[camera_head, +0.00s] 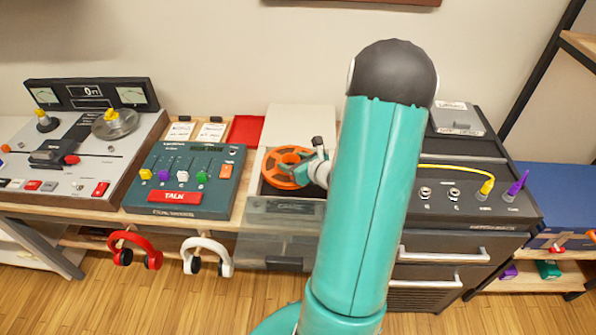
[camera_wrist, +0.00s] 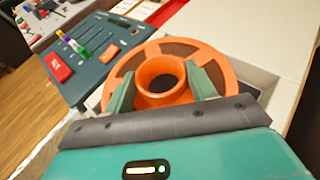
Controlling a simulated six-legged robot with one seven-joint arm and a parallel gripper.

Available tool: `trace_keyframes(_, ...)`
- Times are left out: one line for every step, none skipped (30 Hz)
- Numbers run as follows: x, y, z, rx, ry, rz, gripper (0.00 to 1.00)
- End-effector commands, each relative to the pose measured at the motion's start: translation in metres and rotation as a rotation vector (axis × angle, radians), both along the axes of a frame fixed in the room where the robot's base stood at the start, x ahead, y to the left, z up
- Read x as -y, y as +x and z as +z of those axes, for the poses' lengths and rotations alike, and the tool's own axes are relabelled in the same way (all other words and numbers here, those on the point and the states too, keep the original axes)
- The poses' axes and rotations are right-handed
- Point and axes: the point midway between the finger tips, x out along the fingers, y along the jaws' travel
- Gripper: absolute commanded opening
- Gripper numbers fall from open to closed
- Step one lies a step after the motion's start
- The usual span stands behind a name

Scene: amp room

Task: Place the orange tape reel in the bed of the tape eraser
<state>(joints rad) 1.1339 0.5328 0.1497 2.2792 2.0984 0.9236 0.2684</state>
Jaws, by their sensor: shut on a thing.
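The orange tape reel (camera_head: 271,167) is over a pale open box (camera_head: 251,178) with a dark inside, on the bench left of my arm. I cannot tell for sure that this box is the tape eraser, or whether the reel touches its floor. My gripper (camera_head: 306,171) is shut on the reel. In the wrist view, my gripper's two green fingers (camera_wrist: 162,86) stand on opposite sides of the raised hub of the reel (camera_wrist: 165,98). My arm hides the right side of the box.
A teal mixer panel (camera_head: 215,195) with coloured sliders sits left of the box, a tape machine (camera_head: 100,155) farther left. A clear smoky panel (camera_head: 275,235) is at the box's front. Headphones hang below. A dark unit (camera_head: 480,205) with cables stands right of my arm.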

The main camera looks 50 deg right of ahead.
Motion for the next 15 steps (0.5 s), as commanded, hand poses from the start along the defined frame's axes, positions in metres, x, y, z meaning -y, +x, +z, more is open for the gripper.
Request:
trace_keyframes(0.006, -0.001, -0.006, 0.001, 0.002, -0.003, 0.23)
trace_keyframes(0.008, -0.001, -0.008, 0.001, 0.001, -0.003, 0.23)
trace_keyframes(0.010, -0.002, -0.011, 0.001, 0.001, -0.002, 0.23)
trace_keyframes(0.011, -0.002, -0.012, 0.001, 0.000, -0.001, 0.23)
trace_keyframes(0.012, -0.002, -0.014, 0.001, 0.000, -0.001, 0.23)
trace_keyframes(0.014, -0.002, -0.016, 0.001, 0.000, -0.001, 0.23)
trace_keyframes(0.015, -0.003, -0.018, 0.000, 0.001, -0.001, 0.23)
trace_keyframes(0.018, -0.004, -0.021, 0.000, 0.001, -0.001, 0.23)
trace_keyframes(0.017, -0.004, -0.027, 0.000, 0.002, -0.001, 0.23)
trace_keyframes(0.017, -0.004, -0.031, -0.001, 0.004, -0.001, 0.23)
trace_keyframes(0.017, -0.003, -0.036, -0.001, 0.004, -0.002, 0.23)
trace_keyframes(0.017, -0.003, -0.041, 0.000, 0.003, -0.001, 0.23)
trace_keyframes(0.017, -0.003, -0.044, 0.000, 0.004, -0.001, 0.23)
trace_keyframes(0.017, -0.003, -0.047, 0.001, 0.002, 0.000, 0.23)
trace_keyframes(0.017, -0.003, -0.049, 0.001, 0.001, 0.000, 0.23)
